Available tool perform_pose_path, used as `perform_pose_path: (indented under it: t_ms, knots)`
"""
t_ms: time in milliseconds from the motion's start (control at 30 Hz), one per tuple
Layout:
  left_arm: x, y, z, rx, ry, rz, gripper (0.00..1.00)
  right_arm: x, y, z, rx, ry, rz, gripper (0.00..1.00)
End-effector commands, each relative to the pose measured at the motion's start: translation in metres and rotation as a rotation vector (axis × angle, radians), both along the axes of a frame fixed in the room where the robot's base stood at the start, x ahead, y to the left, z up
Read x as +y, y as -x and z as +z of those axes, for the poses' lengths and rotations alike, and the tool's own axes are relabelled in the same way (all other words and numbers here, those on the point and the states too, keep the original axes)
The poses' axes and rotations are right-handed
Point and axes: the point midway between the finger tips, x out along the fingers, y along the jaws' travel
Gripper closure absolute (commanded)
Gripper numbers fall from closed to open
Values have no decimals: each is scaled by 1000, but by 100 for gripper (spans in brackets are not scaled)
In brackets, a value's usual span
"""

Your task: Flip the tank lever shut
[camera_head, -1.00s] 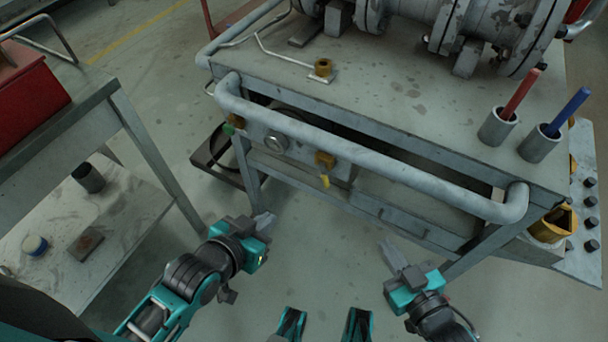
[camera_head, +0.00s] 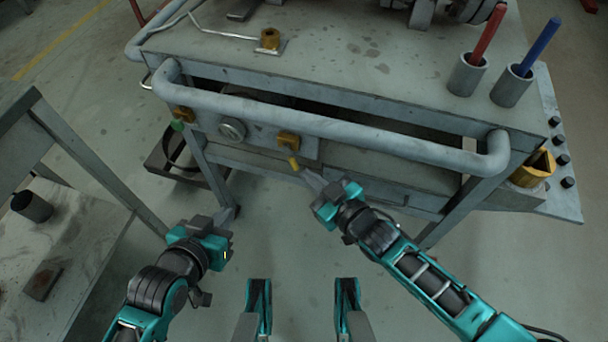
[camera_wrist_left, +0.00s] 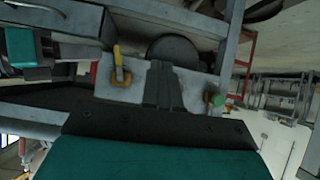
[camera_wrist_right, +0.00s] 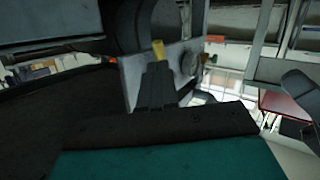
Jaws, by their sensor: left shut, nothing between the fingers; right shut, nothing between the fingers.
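On the cart's front panel sits a brass valve (camera_head: 289,141) with a yellow lever (camera_head: 294,163) hanging down and toward me. The lever also shows in the left wrist view (camera_wrist_left: 118,62) and in the right wrist view (camera_wrist_right: 158,49). My right gripper (camera_head: 308,177) is shut and empty, its tips just below and right of the lever's end; I cannot tell whether they touch. In the right wrist view its fingers (camera_wrist_right: 156,70) partly cover the lever. My left gripper (camera_head: 228,214) is shut and empty, low and left of the lever, below the panel.
A round gauge (camera_head: 232,129) and a second brass valve with a green knob (camera_head: 177,125) share the panel. A thick grey rail (camera_head: 320,125) runs above them. A side bench (camera_head: 75,260) stands at the left. Red (camera_head: 487,35) and blue (camera_head: 540,47) rods stand in cups on the cart.

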Motion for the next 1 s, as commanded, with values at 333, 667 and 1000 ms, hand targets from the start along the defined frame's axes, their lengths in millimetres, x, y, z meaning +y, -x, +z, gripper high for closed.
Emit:
perform_pose_path:
  t_ms: [333,667,1000]
  knots:
    - [-3,-4,1,-10,8,-7,100,17,-22,-7,0,1,1,100]
    - [-4,-7,1,-15,7,-8,100,17,-22,-8,-1,-5,1,100]
    - [-8,-4,-8,2,11,-18,100,31,-26,-17,-29,-95,0,100]
